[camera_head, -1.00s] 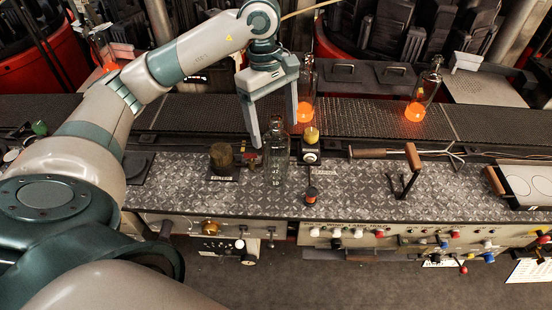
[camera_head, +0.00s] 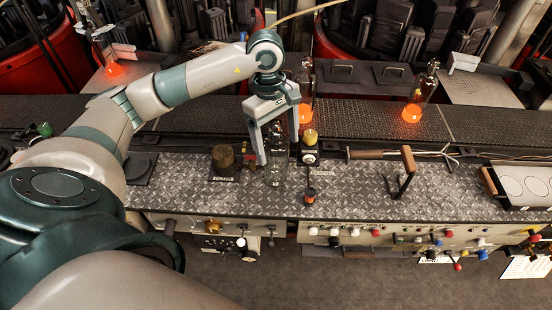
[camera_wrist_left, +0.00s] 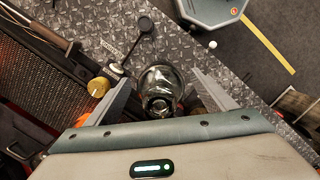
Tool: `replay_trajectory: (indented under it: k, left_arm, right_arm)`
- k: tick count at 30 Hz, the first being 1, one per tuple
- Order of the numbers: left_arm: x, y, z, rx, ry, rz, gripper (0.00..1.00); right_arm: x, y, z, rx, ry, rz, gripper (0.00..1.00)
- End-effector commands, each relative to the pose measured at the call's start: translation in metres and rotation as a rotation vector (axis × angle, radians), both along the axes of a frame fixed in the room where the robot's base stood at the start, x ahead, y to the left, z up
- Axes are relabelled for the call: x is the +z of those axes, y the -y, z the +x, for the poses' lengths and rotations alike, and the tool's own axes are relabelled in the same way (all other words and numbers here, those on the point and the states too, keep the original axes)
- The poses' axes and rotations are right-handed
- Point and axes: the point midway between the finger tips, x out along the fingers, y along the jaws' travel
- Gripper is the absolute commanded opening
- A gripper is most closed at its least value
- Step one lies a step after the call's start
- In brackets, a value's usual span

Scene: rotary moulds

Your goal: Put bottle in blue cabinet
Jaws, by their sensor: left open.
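A clear glass bottle (camera_head: 275,172) stands upright on the patterned metal bench top (camera_head: 350,195) in the head view. My left gripper (camera_head: 279,158) is open and lowered over it, with one finger on each side of the bottle. In the left wrist view the bottle (camera_wrist_left: 160,88) shows from above, between the two spread fingers of the gripper (camera_wrist_left: 163,92). I cannot tell whether either finger touches the glass. No blue cabinet shows in these frames. My right gripper is not in view.
A dark knob (camera_head: 223,158) stands just left of the bottle, and a yellow-topped knob (camera_head: 310,137) to its right. A lever handle (camera_head: 408,160) rises further right. Glowing orange bottles (camera_head: 412,112) stand on the conveyor (camera_head: 350,118) behind.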

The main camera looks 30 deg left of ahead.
Motion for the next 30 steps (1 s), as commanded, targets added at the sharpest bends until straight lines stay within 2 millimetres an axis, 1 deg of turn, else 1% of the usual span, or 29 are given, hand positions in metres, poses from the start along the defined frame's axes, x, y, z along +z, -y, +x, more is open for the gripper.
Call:
replay_trajectory:
  k: [4, 16, 17, 18, 20, 21, 23, 24, 26, 27, 30]
  left_arm:
    - [-0.0046, 0.0007, -0.0006, -0.001, -0.001, 0.000, 0.77]
    - [-0.0045, 0.0007, -0.0003, -0.001, 0.000, 0.000, 0.77]
    - [-0.0045, 0.0007, -0.0003, -0.001, 0.000, 0.000, 0.75]
    - [-0.0044, 0.0007, -0.0003, -0.001, 0.000, 0.000, 0.65]
    - [-0.0044, 0.0007, -0.0003, -0.001, 0.000, 0.000, 0.51]
    - [-0.0044, 0.0007, -0.0003, -0.001, 0.000, 0.000, 0.41]
    - [-0.0044, 0.0007, -0.0003, -0.001, 0.000, 0.000, 0.27]
    - [-0.0044, 0.0007, -0.0003, -0.001, 0.000, 0.000, 0.17]
    - [-0.0043, 0.0007, -0.0003, -0.001, 0.000, 0.000, 0.03]
    - [-0.0035, 0.0007, 0.0001, -0.001, 0.002, 0.000, 0.00]
    - [-0.0035, 0.0007, 0.0001, -0.001, 0.002, 0.000, 0.00]
  right_arm:
    - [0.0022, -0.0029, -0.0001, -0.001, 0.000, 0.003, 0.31]
    - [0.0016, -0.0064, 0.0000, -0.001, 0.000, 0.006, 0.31]
    - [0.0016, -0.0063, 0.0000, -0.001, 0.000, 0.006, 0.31]
    - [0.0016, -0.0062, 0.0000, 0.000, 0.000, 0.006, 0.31]
    - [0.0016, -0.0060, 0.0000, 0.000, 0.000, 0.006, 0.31]
    - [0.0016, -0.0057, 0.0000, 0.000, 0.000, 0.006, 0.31]
    - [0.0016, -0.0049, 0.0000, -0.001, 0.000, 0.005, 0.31]
    - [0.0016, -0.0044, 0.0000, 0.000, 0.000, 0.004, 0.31]
    - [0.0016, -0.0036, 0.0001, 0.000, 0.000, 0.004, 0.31]
    - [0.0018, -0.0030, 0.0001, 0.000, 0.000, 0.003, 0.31]
    - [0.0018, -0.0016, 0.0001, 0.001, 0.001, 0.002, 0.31]
